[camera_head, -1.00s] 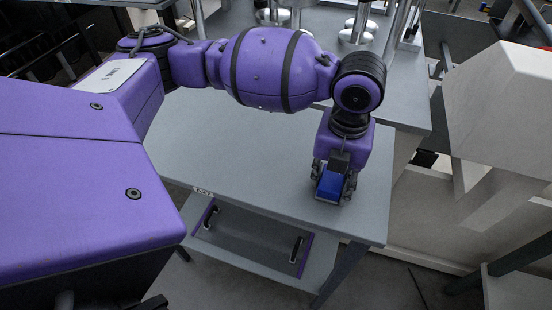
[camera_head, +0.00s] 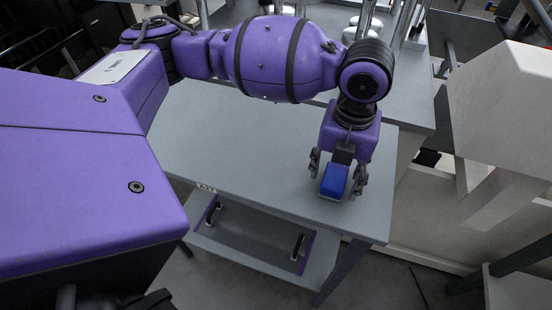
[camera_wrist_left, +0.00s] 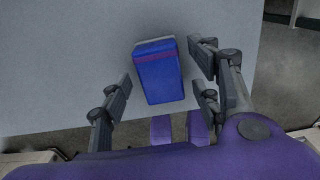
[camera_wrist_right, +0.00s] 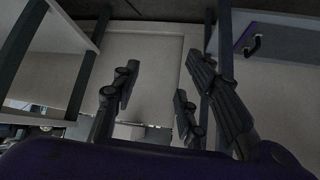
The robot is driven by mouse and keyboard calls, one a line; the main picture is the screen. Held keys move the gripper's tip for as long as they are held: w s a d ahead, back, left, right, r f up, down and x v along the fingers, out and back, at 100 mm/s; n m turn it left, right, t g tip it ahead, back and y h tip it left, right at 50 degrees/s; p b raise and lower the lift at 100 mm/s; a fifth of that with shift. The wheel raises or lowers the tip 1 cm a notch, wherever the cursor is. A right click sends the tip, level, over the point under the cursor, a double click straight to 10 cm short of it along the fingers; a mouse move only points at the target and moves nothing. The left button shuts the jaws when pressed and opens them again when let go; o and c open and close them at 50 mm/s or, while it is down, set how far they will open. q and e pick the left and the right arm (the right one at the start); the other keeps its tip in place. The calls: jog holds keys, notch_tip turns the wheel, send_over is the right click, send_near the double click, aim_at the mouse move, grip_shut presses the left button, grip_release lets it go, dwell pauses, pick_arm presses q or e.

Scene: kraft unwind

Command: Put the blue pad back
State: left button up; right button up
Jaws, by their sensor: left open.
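The blue pad (camera_head: 334,181) rests on the grey table near its front right corner. In the left wrist view the pad (camera_wrist_left: 160,76) is a blue block with a dark purple band and a grey edge at its far end. My left gripper (camera_head: 338,184) is open, with its fingers on either side of the pad. In the left wrist view the fingers of my left gripper (camera_wrist_left: 162,92) stand apart from the pad with gaps on both sides. My right gripper (camera_wrist_right: 155,90) has its fingers apart and nothing between them; it is not clearly seen in the head view.
The grey table (camera_head: 230,140) has a wide clear top. A lower shelf (camera_head: 255,245) holds a purple-edged tray with dark handles. Metal posts stand on a surface at the back. A pale block-shaped machine (camera_head: 500,100) stands to the right.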

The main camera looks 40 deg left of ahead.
aim_at(336, 177)
pick_arm(q)
notch_tip(336, 177, up, 11)
jog(key=shift+p, duration=0.4)
jog(key=shift+f, duration=0.15)
